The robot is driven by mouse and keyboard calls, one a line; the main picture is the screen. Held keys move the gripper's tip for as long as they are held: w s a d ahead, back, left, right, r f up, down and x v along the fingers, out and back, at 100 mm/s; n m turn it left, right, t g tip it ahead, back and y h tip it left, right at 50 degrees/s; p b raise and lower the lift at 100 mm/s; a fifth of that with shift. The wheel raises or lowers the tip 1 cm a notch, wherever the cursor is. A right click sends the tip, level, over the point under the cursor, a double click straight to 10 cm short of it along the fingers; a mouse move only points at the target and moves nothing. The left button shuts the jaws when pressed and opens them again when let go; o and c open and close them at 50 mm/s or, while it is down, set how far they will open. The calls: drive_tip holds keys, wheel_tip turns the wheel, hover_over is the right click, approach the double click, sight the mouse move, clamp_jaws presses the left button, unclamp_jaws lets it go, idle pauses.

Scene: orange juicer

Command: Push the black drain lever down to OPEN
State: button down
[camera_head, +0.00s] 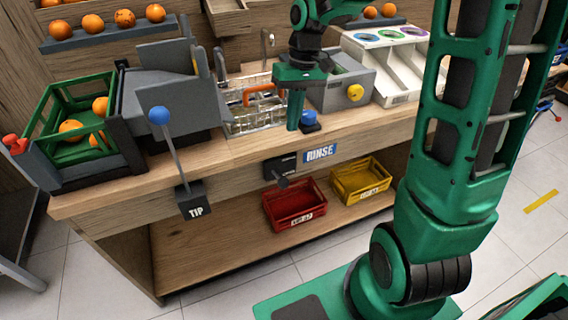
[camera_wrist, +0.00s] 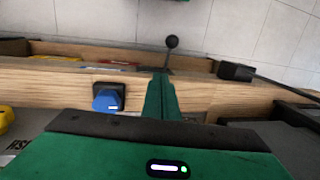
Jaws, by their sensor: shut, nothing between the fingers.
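The black drain lever (camera_head: 283,182) sticks out from a dark box on the bench's front face, left of the RINSE sign. Its lettering is too small to read. In the wrist view its round black knob (camera_wrist: 172,41) on a thin rod shows just beyond my fingertips. My gripper (camera_head: 293,127) is shut and empty, with its green fingers pointing down over the worktop's front part, above and behind the lever. In the wrist view my gripper (camera_wrist: 160,76) appears apart from the knob, though the rod's lower part is hidden behind the fingers.
A blue button (camera_head: 309,118) stands on the worktop just right of my fingers. The TIP lever with a blue ball (camera_head: 158,115) rises at the left. A wire rack (camera_head: 250,122) lies behind. A red bin (camera_head: 294,208) and yellow bin (camera_head: 360,182) sit on the lower shelf.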

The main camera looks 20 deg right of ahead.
hover_over(287, 157)
drive_tip(key=s+a, duration=0.1)
drive_tip(key=s, duration=0.3)
wheel_tip(287, 157, down, 10)
drive_tip(key=shift+w+a+r, duration=0.1)
drive_tip(key=shift+w+r, duration=0.05)
drive_tip(key=shift+s+a+f, duration=0.5)
drive_tip(key=shift+s+f, duration=0.1)
drive_tip(key=shift+s, duration=0.1)
drive_tip(key=shift+s+a+f, duration=0.5)
drive_tip(key=shift+s+f, duration=0.1)
drive_tip(key=shift+s, duration=0.05)
